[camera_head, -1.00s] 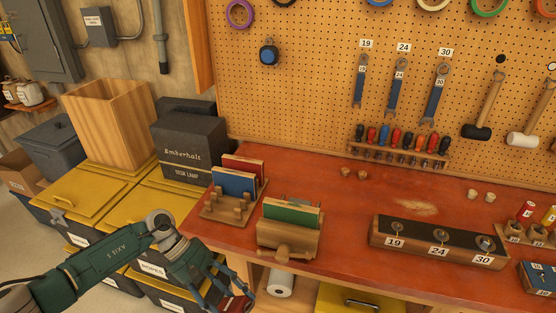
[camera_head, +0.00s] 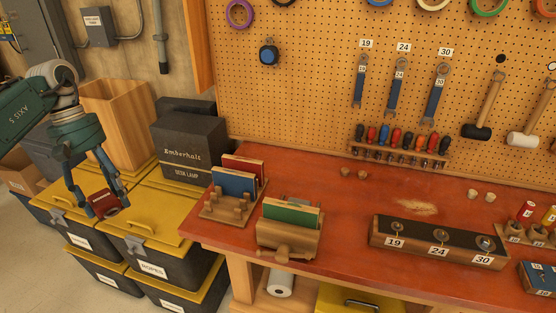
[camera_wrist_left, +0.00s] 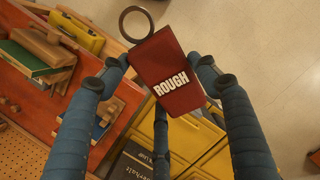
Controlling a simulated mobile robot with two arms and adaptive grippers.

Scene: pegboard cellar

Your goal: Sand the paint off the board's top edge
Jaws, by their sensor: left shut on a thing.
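My left gripper (camera_head: 97,205) is shut on a red sanding block (camera_head: 103,204). It holds the block above the yellow-lidded bins, left of the bench and apart from it. In the left wrist view the block (camera_wrist_left: 171,75) shows the word "ROUGH" and sits between the fingertips. A green-faced board (camera_head: 290,212) stands upright in a wooden vise (camera_head: 288,238) at the front of the bench, its top edge up and uncovered. What is on that edge is too small to tell. My right gripper is in no view.
A wooden rack (camera_head: 228,210) with a blue board (camera_head: 233,182) and a red board (camera_head: 243,166) stands left of the vise. A socket holder (camera_head: 437,248) is to the right. Yellow-lidded bins (camera_head: 150,222) and a dark lamp box (camera_head: 188,150) flank the bench. The bench between vise and pegboard is mostly clear.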

